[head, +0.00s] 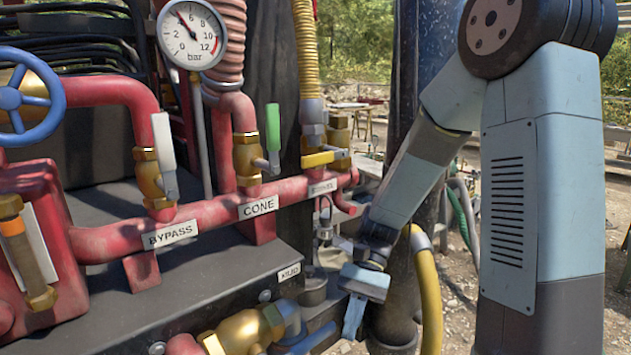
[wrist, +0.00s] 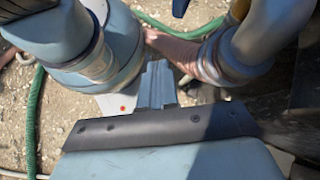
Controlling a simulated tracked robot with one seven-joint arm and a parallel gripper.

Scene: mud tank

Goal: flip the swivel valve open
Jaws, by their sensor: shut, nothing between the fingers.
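The third valve along the red manifold pipe, at the right end in the head view, has a yellow lever (head: 318,158) lying about level across a brass body (head: 339,140). The small label (head: 323,187) under it is too blurred to read for sure; I take this as the swivel valve. My gripper (head: 353,318) is shut and empty, well below and slightly right of that lever, pointing down. In the wrist view the shut fingers (wrist: 157,82) are over the ground and touch no valve; the yellow lever is not seen there.
The white BYPASS lever (head: 164,150) and the green CONE lever (head: 273,130) stand upright on the red pipe (head: 215,213). A dark post (head: 400,300) and yellow hose (head: 429,290) stand close right of my gripper. A brass fitting (head: 240,330) is at the lower left.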

